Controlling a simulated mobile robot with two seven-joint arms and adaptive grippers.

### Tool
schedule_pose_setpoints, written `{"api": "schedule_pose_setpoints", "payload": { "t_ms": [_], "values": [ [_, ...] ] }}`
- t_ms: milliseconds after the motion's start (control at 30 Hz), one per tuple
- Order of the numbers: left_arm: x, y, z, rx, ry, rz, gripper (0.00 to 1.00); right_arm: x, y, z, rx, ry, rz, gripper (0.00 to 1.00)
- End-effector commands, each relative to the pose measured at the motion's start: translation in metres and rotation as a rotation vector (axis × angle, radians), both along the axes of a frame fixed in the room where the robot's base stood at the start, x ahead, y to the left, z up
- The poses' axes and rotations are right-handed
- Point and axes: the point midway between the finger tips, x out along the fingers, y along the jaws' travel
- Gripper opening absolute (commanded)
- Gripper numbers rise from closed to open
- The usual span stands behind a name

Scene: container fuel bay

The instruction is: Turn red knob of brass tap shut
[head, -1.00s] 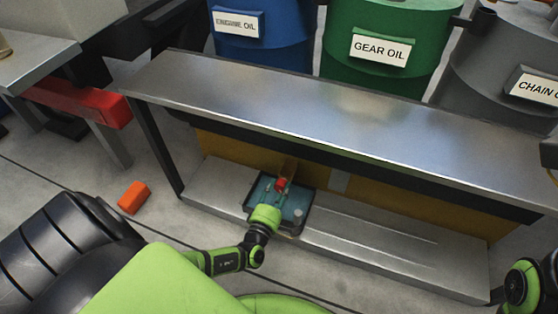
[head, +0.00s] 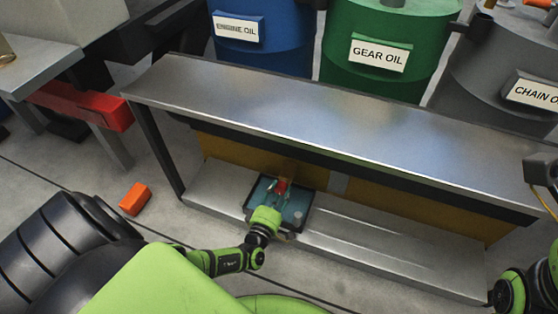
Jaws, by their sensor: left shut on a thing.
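The red knob (head: 282,186) shows as a small red patch under the steel bench, above a dark tray with a blue inside (head: 262,189). My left gripper (head: 279,192) reaches in from the front, over the tray, and is shut on the red knob. Its green wrist hides part of the tray. The brass tap body is mostly hidden behind the fingers and in the shade; I cannot make out its shape. My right gripper (head: 542,172) is partly in view at the right edge, away from the tap; its fingers are not clear.
The steel bench top (head: 330,122) overhangs the tap, above a low shelf (head: 380,246) with free room right of the tray. Blue (head: 262,45), green (head: 385,75) and grey (head: 475,85) drums stand behind. An orange block (head: 134,199) lies on the floor at left.

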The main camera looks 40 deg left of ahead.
Motion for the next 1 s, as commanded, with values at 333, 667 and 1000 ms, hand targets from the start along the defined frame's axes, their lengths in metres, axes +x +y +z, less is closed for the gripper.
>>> {"api": "schedule_pose_setpoints", "payload": {
  "t_ms": [333, 667, 1000],
  "values": [
    [0.001, 0.000, 0.001, 0.000, -0.003, -0.001, 0.64, 0.001, 0.000, -0.001, -0.004, 0.002, 0.000, 0.47],
    [0.000, 0.001, 0.008, -0.004, -0.002, 0.003, 0.64, 0.001, -0.001, 0.000, 0.003, 0.003, -0.001, 0.47],
    [0.001, 0.000, 0.053, 0.000, -0.014, 0.001, 0.64, 0.000, 0.000, 0.001, 0.003, 0.001, 0.000, 0.47]
  ]
}}
